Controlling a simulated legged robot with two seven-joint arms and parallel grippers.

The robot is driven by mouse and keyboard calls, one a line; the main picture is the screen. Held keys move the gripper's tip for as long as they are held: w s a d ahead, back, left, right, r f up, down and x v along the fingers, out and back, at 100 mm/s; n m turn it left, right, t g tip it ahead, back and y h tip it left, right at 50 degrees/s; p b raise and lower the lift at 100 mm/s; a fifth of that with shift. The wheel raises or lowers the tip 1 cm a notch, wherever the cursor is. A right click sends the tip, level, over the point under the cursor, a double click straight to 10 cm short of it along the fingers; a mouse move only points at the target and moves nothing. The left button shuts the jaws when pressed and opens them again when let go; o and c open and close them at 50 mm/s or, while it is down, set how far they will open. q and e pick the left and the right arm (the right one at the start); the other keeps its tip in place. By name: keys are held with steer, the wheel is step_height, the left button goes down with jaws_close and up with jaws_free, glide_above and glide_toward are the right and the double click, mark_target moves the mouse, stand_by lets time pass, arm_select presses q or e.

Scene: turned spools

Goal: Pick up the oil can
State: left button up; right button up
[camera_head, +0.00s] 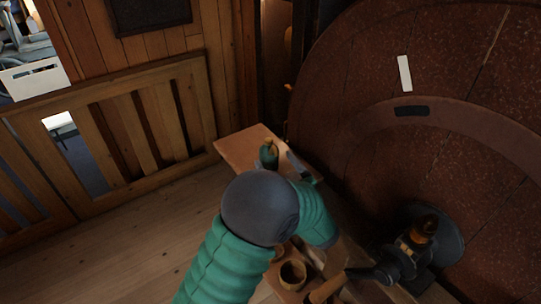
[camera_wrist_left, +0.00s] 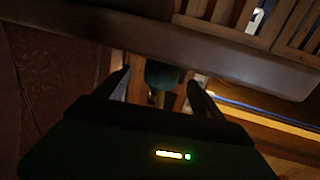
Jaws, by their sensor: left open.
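The oil can (camera_head: 268,155), a small dark green vessel with a narrow top, stands on the far end of a wooden bench. My left arm comes in from below, and my left gripper (camera_head: 301,166) is just to the right of the can, partly hidden by my own arm. In the left wrist view, my left gripper (camera_wrist_left: 158,78) is open, and the green body of the can (camera_wrist_left: 162,73) shows between and beyond its two fingers. I cannot tell whether they touch. My right gripper is not in view.
The wooden bench (camera_head: 240,148) runs along a huge dark red wheel (camera_head: 430,70). A wooden cup (camera_head: 292,274) stands near the bench's close end. A dark metal fitting with an orange-brown top (camera_head: 423,230) sits at the wheel's hub. A slatted wooden railing (camera_head: 130,135) stands behind left.

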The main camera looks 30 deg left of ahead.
mark_target(268, 152)
arm_select(q)
steer(key=x, duration=0.5)
steer(key=shift+a+r+p, duration=0.15)
steer(key=shift+r+p, duration=0.05)
steer(key=shift+p, duration=0.1)
steer(key=shift+a+f, duration=0.15)
steer(key=shift+a, duration=0.05)
steer(key=shift+d, duration=0.35)
steer(key=c, duration=1.5)
steer(key=shift+o, duration=0.2)
steer(key=shift+a, duration=0.15)
